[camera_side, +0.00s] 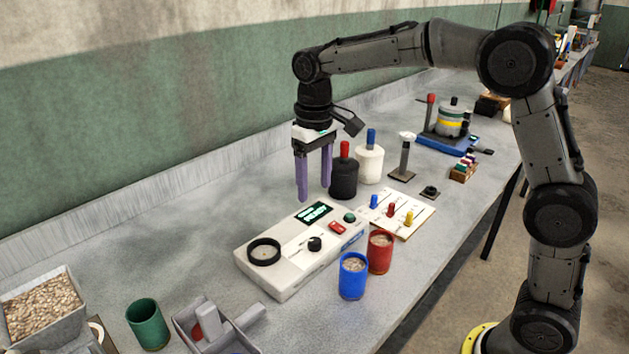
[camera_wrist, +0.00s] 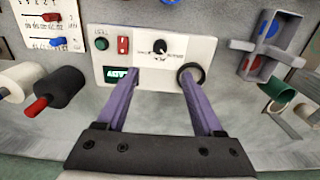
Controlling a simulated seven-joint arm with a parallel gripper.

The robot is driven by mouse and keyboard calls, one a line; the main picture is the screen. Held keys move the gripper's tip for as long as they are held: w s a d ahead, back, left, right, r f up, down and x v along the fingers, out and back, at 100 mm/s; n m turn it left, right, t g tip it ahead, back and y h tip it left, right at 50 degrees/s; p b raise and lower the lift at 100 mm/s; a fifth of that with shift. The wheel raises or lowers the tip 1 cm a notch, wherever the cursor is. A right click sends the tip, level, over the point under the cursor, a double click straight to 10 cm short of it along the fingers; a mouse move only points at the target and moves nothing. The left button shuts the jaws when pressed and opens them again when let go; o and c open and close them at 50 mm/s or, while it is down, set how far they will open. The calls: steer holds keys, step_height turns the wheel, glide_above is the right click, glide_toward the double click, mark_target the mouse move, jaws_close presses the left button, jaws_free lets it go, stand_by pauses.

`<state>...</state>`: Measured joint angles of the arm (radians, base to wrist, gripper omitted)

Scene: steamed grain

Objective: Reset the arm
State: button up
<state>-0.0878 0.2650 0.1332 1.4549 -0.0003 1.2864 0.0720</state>
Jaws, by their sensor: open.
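My gripper (camera_side: 313,177) has two purple fingers and hangs above the bench behind the white control box (camera_side: 279,281). It is open, with nothing between its fingers. In the wrist view my gripper (camera_wrist: 153,92) spans the near side of the white box (camera_wrist: 147,79), whose black ring, dark knob, red switch and green button show. In the side view my arm is raised and bent over the bench, with the gripper pointing down.
A black bottle (camera_side: 343,181) with a red top and a white bottle (camera_side: 369,167) with a blue top stand close right of the fingers. Blue (camera_side: 353,286) and red (camera_side: 380,261) cups stand before the box. A green cup (camera_side: 147,322) and grain bin (camera_side: 77,333) are front left.

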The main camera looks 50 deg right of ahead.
steer(key=s+d+r+t, duration=0.3)
steer(key=s+r, duration=0.7)
steer(key=s, duration=0.2)
steer(key=s+f+t, duration=0.2)
steer(key=s+f, duration=0.7)
steer(key=s, duration=0.5)
steer(key=shift+s+d+t, duration=0.3)
steer(key=shift+s+d, duration=0.1)
